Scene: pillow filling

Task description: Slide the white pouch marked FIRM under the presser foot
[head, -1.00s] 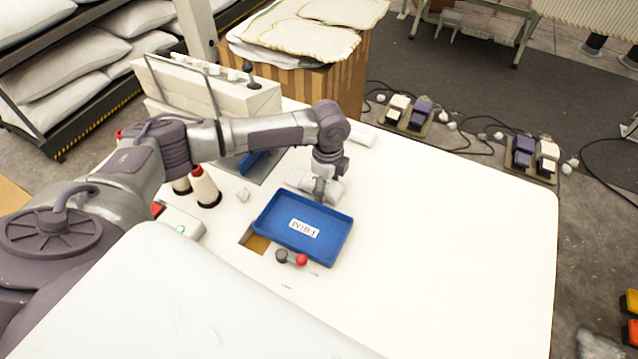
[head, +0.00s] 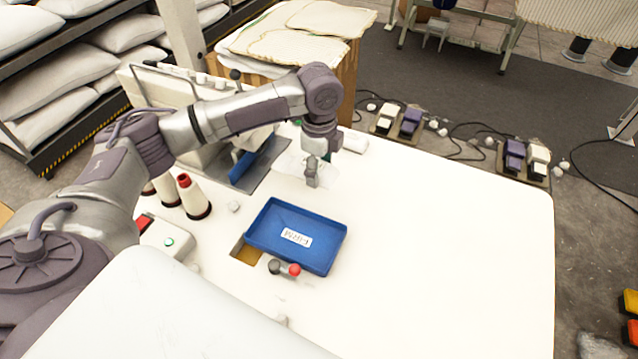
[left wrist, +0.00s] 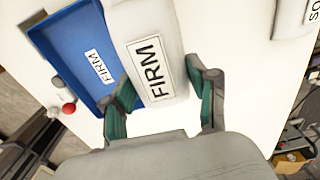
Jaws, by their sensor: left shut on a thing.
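The white pouch marked FIRM (left wrist: 157,68) lies between the two teal-padded fingers of my left gripper (left wrist: 160,80) in the left wrist view, its black-framed label facing the camera. In the head view my left gripper (head: 312,178) hangs behind the blue tray, over the white table, and the pouch is hard to make out against the white top. The cream sewing machine (head: 195,140) stands left of the gripper, with a grey plate (head: 268,158) and a blue part (head: 242,166) on its near side. The presser foot itself is hidden behind my arm. My right gripper is not in view.
A blue tray (head: 330,240) labelled FIRM sits in front of the gripper; it appears empty. Red and grey knobs (head: 285,268) are by its near edge. Thread cones (head: 193,197) stand left. Another white labelled pouch (left wrist: 288,18) lies farther off. The table's right side is clear.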

